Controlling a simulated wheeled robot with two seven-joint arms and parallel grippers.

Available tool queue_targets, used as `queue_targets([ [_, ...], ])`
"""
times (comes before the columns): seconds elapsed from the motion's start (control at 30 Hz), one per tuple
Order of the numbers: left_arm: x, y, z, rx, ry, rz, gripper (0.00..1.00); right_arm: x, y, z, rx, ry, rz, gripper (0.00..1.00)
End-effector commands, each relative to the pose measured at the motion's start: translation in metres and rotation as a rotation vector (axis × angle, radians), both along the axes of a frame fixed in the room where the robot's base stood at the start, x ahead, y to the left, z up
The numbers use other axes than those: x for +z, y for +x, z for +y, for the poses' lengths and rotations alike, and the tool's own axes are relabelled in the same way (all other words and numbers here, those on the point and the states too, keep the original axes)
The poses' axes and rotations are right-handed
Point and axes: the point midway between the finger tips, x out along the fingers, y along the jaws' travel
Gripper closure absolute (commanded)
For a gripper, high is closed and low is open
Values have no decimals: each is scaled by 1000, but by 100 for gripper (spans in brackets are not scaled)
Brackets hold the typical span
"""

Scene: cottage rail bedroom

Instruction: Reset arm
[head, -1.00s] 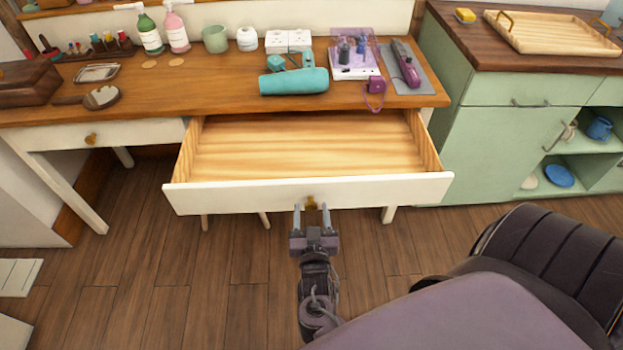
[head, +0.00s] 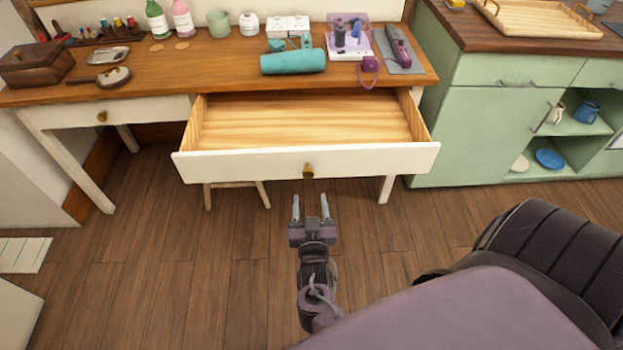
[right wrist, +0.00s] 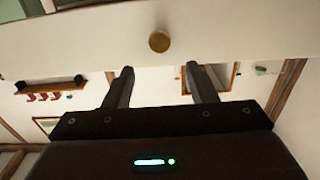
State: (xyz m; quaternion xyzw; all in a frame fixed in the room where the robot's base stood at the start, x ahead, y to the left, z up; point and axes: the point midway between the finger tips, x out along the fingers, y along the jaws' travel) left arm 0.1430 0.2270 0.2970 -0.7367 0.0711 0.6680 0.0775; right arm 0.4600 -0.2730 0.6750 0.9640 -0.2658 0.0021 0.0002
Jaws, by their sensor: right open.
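My right gripper (head: 311,207) is open and empty in the head view. It is below and in front of the drawer's brass knob (head: 308,171), apart from it. In the right wrist view the open fingers (right wrist: 159,78) show with the knob (right wrist: 159,41) above and between them, not touching. The white-fronted drawer (head: 240,165) is pulled out from the wooden desk (head: 190,75), and its wooden inside is empty. My left gripper is not in view.
The desktop holds a teal roll (head: 293,62), a hair straightener (head: 399,47), bottles and a wooden box (head: 37,63). A green cabinet (head: 490,130) stands at the right. The wooden floor (head: 220,260) around my gripper is clear.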

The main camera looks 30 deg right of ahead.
Motion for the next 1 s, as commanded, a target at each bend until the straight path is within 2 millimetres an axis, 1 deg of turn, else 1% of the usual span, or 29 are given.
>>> queue_targets([
  [0.13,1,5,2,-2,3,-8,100,0,0,0,0,-1,-1,48],
  [0.3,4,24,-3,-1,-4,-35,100,0,0,0,0,-1,-1,48],
  [0.37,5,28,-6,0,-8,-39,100,0,0,0,0,-1,-1,48],
  [0.43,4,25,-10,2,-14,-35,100,0,0,0,0,-1,-1,48],
  [0.47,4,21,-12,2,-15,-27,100,0,0,0,1,0,1,48],
  [0.5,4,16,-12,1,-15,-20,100,-3,0,1,6,1,9,48],
  [0.57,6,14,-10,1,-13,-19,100,-12,-1,5,24,5,39,48],
  [0.67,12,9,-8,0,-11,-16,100,-48,-6,18,94,23,155,48],
  [0.7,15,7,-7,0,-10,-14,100,-70,-12,26,133,34,223,48],
  [0.77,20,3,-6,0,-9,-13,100,-107,-26,37,198,50,345,48],
  [0.8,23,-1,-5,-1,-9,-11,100,-134,-40,45,242,63,434,48],
  [0.87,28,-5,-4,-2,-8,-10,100,-172,-66,53,302,82,568,48],
  [0.9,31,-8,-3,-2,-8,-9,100,-195,-86,58,340,94,656,48],
  [0.97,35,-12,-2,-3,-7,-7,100,-227,-119,61,392,112,789,48],
  [1.0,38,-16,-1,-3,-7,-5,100,-246,-144,63,424,125,876,48],
])
